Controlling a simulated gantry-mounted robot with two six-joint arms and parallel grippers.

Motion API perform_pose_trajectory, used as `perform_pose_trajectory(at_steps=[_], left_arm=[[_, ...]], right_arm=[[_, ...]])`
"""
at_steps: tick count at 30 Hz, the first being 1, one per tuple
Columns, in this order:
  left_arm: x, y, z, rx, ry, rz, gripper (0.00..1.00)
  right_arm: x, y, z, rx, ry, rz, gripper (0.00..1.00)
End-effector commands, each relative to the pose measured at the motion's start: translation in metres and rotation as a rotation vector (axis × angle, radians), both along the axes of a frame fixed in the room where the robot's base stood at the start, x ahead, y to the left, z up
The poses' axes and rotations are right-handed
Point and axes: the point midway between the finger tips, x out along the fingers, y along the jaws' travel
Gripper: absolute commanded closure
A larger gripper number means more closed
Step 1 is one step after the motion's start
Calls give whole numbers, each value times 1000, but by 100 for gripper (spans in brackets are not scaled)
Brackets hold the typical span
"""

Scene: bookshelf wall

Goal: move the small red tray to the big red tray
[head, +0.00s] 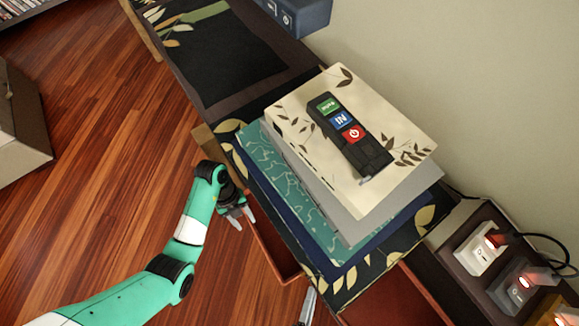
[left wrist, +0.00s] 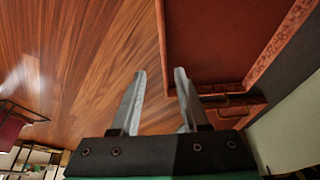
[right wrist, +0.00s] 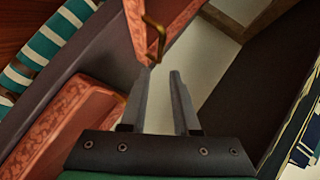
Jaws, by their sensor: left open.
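A narrow red tray edge (head: 284,262) shows beneath the left side of the book stack in the head view. A broader red surface (head: 400,302) shows at the lower right, mostly covered. I cannot tell for sure which belongs to the small or big tray. My left gripper (head: 241,217) is open and empty beside the narrow edge. The left wrist view shows a red tray with a carved rim (left wrist: 290,40) beyond the fingers. My right gripper (right wrist: 163,71) is open and empty; a carved red part with a brass handle (right wrist: 156,42) lies just beyond its fingertips.
Several stacked books (head: 345,190) carry a black device (head: 350,137). A dark patterned cabinet top (head: 225,60) runs towards the back. Lit switch blocks (head: 480,250) with cables stand at the right. The wooden floor (head: 110,130) is clear at left, beside a box (head: 20,125).

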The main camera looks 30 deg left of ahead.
Motion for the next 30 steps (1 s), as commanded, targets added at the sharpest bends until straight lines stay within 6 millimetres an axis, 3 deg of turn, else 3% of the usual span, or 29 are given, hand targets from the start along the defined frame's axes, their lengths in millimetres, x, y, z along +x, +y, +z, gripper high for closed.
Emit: perform_pose_trajectory(at_steps=[14,30], left_arm=[[-6,-11,-29,0,1,0,55],[-19,-35,-95,0,2,-2,55]], right_arm=[[29,3,-13,-1,0,-11,70],[94,18,-40,0,-4,-5,70]])
